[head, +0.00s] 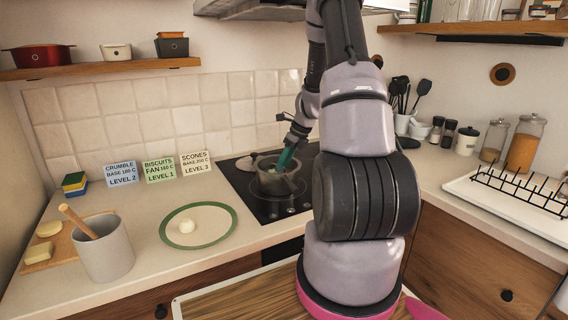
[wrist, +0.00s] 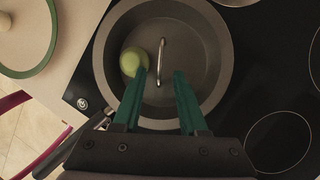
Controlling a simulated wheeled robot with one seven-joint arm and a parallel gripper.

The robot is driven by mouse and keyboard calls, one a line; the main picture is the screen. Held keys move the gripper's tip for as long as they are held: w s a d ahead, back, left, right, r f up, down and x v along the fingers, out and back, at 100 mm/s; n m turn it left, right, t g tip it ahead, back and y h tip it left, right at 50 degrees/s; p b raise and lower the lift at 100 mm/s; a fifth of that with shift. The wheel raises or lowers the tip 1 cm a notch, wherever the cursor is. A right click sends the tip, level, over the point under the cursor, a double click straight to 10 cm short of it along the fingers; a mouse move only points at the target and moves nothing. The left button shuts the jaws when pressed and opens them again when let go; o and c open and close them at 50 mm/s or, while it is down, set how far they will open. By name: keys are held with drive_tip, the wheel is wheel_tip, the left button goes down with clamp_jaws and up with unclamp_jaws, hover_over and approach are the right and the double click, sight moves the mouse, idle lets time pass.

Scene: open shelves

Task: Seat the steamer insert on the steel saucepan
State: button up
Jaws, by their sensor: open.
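The dark grey round pan (head: 272,184) stands on the hob, and it fills the upper middle of the wrist view (wrist: 215,60). I take it for the steel saucepan, perhaps with the steamer insert in it; I cannot tell the two apart. A thin metal loop handle (wrist: 161,62) stands up in its middle. A pale green round item (wrist: 133,61) lies inside at the left. My gripper (head: 285,162) is over the pan, pointing down. In the wrist view its green fingers (wrist: 161,76) are apart, one on each side of the loop's lower end, with nothing visibly gripped.
A grey crock (head: 106,258) with a wooden tool and a board (head: 64,247) stand farther left. Three cards (head: 160,169) line the wall. A drying rack (head: 520,186) is at right.

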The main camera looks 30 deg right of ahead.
drive_tip(key=shift+r, duration=0.1)
drive_tip(key=v, duration=1)
drive_tip(key=shift+r, duration=0.3)
drive_tip(key=shift+s+d, duration=0.1)
drive_tip(key=s+a+r+n+t, duration=0.1)
drive_tip(key=s+a+r+n, duration=0.3)
drive_tip(key=a+r+n, duration=0.3)
drive_tip(key=s+a+r+n+t, duration=0.1)
drive_tip(key=s+a+r+n, duration=0.3)
drive_tip(key=a+r+n, duration=0.3)
drive_tip(key=s+a+r+n+t, duration=0.1)
drive_tip(key=s+a+r+n, duration=0.2)
drive_tip(key=s+n, duration=0.3)
drive_tip(key=s+a+r+n+t+h, duration=0.1)
drive_tip(key=s+a+r+n, duration=0.2)
drive_tip(key=s+n, duration=0.3)
drive_tip(key=shift+s+r+h, duration=0.3)
drive_tip(key=shift+s+r, duration=0.4)
drive_tip(key=shift+s, duration=0.5)
